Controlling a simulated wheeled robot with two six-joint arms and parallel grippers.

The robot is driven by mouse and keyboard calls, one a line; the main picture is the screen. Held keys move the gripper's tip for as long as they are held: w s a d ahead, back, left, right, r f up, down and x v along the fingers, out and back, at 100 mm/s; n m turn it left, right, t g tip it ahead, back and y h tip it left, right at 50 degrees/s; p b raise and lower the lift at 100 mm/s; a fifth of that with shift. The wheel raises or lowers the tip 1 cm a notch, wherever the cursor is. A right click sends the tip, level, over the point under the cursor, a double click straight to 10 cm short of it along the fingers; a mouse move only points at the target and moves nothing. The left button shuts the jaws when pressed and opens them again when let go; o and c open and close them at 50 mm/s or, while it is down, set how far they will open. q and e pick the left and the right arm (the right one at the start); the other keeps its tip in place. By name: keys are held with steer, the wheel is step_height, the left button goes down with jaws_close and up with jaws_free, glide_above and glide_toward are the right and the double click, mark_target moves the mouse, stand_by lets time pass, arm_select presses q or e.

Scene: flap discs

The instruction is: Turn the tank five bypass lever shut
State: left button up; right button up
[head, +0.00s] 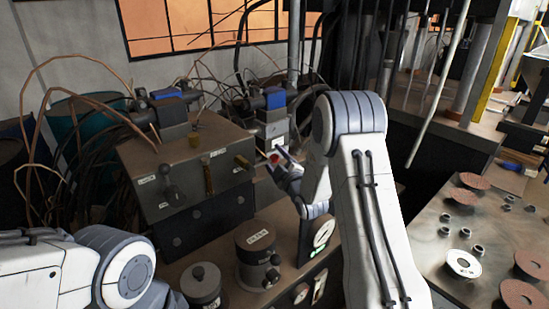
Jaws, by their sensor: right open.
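A grey-brown valve box (150,160) stands left of centre. Its front carries a dark lever (169,184) at left, an upright brass lever (208,177) in the middle and a brass handle (243,162) at right. Small white labels sit beside them, too small to read, so I cannot tell which is the tank five bypass. My right gripper (276,165) is open, just right of the box. A small red part (275,158) shows at its fingertips; I cannot tell whether they touch it. My left arm enters at lower left; its gripper is out of view.
Blue-topped valves (262,98) and copper tubes stand behind the box. A labelled dark canister (257,262) and a smaller one (202,287) stand in front. A table (430,235) at right holds flap discs (521,294) and small metal rings.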

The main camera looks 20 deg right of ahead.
jaws_close()
stand_by(1.4)
